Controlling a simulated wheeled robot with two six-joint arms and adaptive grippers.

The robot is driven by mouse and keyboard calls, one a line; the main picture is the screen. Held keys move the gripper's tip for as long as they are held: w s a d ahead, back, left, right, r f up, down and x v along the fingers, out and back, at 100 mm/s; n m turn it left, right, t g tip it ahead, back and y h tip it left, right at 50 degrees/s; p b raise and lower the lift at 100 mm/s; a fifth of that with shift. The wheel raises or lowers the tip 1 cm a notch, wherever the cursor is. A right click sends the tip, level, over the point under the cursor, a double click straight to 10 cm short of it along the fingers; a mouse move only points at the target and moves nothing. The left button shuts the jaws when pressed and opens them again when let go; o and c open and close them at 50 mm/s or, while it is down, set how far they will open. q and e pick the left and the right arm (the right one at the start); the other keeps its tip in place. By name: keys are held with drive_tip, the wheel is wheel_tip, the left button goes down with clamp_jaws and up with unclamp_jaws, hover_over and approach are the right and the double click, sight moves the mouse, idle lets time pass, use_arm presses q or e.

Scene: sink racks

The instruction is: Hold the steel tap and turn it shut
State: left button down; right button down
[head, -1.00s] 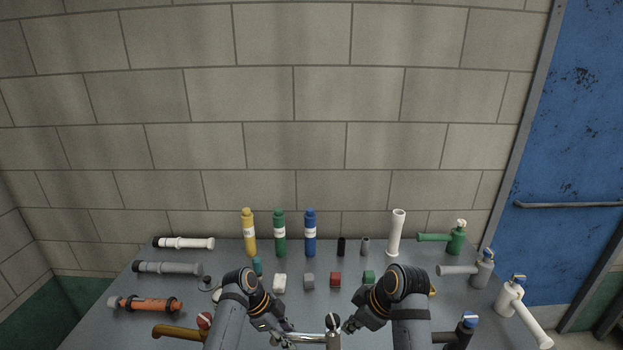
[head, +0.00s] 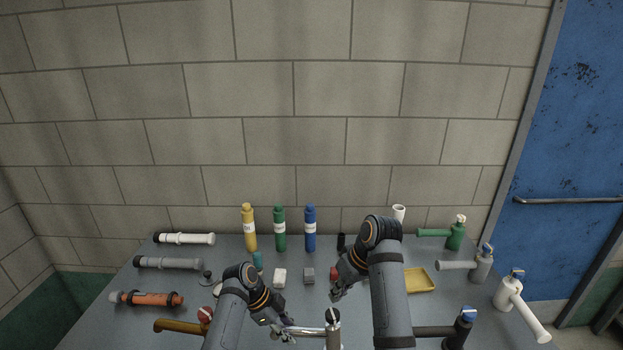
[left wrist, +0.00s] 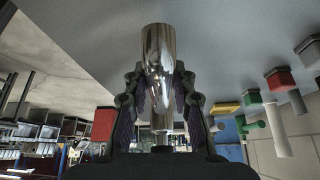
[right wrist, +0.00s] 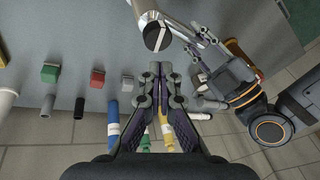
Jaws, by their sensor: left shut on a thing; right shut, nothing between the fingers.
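The steel tap (head: 333,335) stands at the front middle of the bench, its shiny spout (head: 308,332) pointing left. Its dark round cap with a white stripe (right wrist: 157,36) shows at the top of the right wrist view. My left gripper (head: 288,332) is shut on the spout; in the left wrist view the chrome tube (left wrist: 160,75) lies between its fingers. My right gripper (head: 336,294) is shut and empty, just beyond the cap and apart from it. In the right wrist view its closed fingertips (right wrist: 157,72) point toward the cap.
Other taps line both sides: an orange one (head: 148,299) and brass one (head: 180,327) left, a black one (head: 464,327) and white one (head: 510,290) right. Upright bottles (head: 280,229) and small blocks (head: 280,277) stand behind. A yellow tray (head: 420,280) lies right of my right arm.

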sight(333, 316)
use_arm(q)
drive_tip(key=shift+w, duration=0.15)
use_arm(e)
drive_tip(key=w+a+r+m+g+h, duration=0.1)
drive_tip(key=w+m+g+h, duration=0.1)
drive_tip(key=m, duration=0.9)
drive_tip(key=w+a+r+m+g+h, duration=0.1)
drive_tip(key=w+a+m+g+h, duration=0.1)
drive_tip(key=m, duration=0.8)
wheel_tip(333, 316, down, 7)
drive_tip(key=d+m, duration=0.1)
drive_tip(key=m, duration=0.1)
drive_tip(key=shift+s+m+g, duration=0.3)
drive_tip(key=shift+s+g, duration=0.1)
drive_tip(key=shift+s+d, duration=0.2)
drive_tip(key=shift+s, duration=0.4)
drive_tip(key=shift+d, duration=0.3)
